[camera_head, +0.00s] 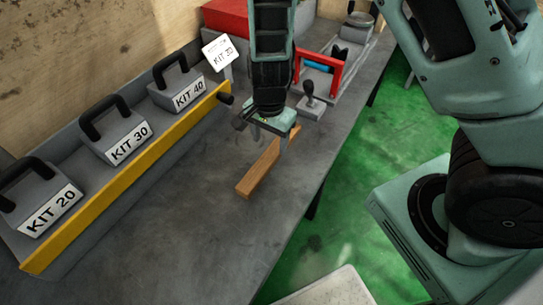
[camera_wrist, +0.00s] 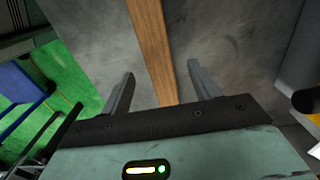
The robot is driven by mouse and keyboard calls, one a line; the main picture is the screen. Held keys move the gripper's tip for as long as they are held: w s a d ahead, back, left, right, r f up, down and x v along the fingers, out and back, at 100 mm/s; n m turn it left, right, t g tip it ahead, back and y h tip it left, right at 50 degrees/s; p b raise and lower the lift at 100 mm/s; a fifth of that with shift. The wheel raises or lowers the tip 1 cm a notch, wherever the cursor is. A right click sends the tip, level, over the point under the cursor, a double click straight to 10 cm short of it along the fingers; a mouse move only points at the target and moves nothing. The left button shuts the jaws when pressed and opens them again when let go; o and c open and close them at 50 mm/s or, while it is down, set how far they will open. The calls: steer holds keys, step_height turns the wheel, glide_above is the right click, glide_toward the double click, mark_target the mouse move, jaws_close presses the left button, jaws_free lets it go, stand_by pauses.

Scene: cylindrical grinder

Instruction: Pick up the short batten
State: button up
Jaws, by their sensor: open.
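The short batten (camera_head: 258,174) is a narrow brown wooden bar lying flat on the grey bench. In the wrist view the batten (camera_wrist: 152,48) runs down from the top edge between the two grey fingers of my gripper (camera_wrist: 160,80). The fingers are spread wide, with a gap on each side of the wood. I cannot tell how far above the bench the fingertips are.
A yellow-fronted rack (camera_head: 130,187) holds blocks labelled KIT 20, KIT 30 and KIT 40 at the left. A red frame (camera_head: 322,62) and a black-knobbed grey block (camera_head: 311,106) stand beyond my gripper. Bare bench (camera_head: 190,215) surrounds the batten's near end; green floor lies right.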

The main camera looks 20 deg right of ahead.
mark_target(271, 153)
steer(key=f, duration=0.5)
steer(key=shift+d, duration=0.25)
steer(key=shift+c, duration=0.3)
steer(key=c, duration=1.1)
